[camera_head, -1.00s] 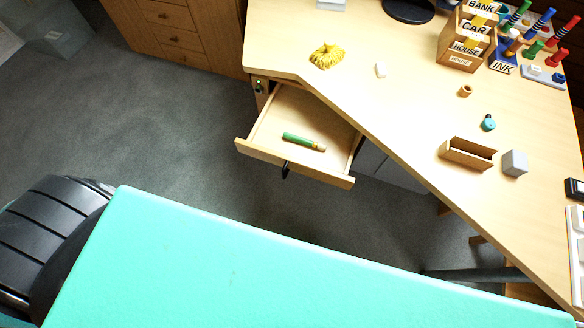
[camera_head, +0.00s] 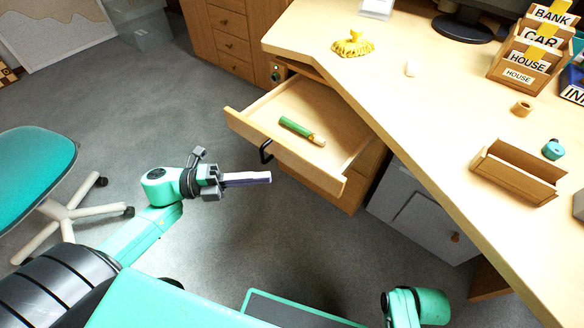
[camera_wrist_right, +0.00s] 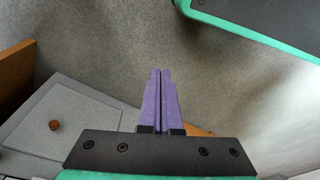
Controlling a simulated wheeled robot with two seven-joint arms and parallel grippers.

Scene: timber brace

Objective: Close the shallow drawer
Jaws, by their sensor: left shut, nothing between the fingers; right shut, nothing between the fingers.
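The shallow drawer (camera_head: 338,180) is pulled out from under the desk's left end in the head view. A green tube-like item with a pale end (camera_head: 300,130) lies inside it. A dark handle (camera_head: 265,151) is on its front. My left gripper (camera_head: 268,178) is shut and empty, with its purple fingers pointing right, just below and in front of the drawer front; the picture shows no clear contact. My right gripper (camera_wrist_right: 160,75) is shut and empty in the right wrist view, above the grey floor. Its fingers are not visible in the head view.
The desk top (camera_head: 420,100) holds a yellow ornament (camera_head: 352,44), a wooden tray (camera_head: 518,170) and a letter holder (camera_head: 525,65). A grey cabinet (camera_head: 425,220) stands below the desk. A green chair (camera_head: 35,165) is at left.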

